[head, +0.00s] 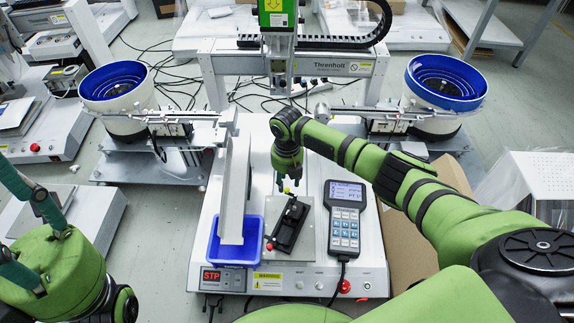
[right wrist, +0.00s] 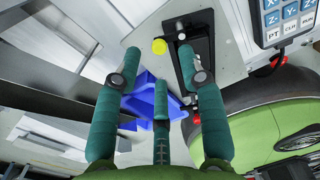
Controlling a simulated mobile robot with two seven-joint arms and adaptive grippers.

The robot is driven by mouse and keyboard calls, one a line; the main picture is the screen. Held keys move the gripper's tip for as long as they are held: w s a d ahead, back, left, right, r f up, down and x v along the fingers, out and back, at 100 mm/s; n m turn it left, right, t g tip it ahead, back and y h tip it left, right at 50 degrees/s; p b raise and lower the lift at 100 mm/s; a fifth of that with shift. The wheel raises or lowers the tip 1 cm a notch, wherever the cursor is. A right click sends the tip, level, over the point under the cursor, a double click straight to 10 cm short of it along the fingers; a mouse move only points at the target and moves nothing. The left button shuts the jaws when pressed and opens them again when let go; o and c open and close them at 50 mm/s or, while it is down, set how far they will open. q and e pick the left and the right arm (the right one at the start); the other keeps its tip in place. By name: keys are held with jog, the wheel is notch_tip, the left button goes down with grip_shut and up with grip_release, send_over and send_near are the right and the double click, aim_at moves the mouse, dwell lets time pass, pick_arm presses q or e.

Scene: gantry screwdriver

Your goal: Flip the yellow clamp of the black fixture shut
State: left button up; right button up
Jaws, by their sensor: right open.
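The black fixture (head: 292,226) stands on a light plate on the machine base, tilted in the head view. The round yellow clamp knob (head: 288,191) shows at its far end, just below my right gripper (head: 286,183). In the right wrist view the yellow knob (right wrist: 159,46) lies beside the black fixture (right wrist: 193,62), between the two upper teal fingertips of my right gripper (right wrist: 159,54). That gripper is open and empty; I cannot tell if a finger touches the knob. The clamp's arm is mostly hidden. My left gripper (head: 30,195) is partly in view at the left edge, away from the fixture.
A blue bin (head: 213,251) stands left of the fixture, under a grey chute (head: 235,190). A handheld keypad (head: 345,215) lies close on the right. A red knob (head: 269,247) is at the fixture's near end. The gantry (head: 330,67) stands behind.

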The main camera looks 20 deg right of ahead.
aim_at(287, 189)
notch_tip(287, 189, up, 8)
jog(key=shift+r, duration=0.25)
dwell(0.4)
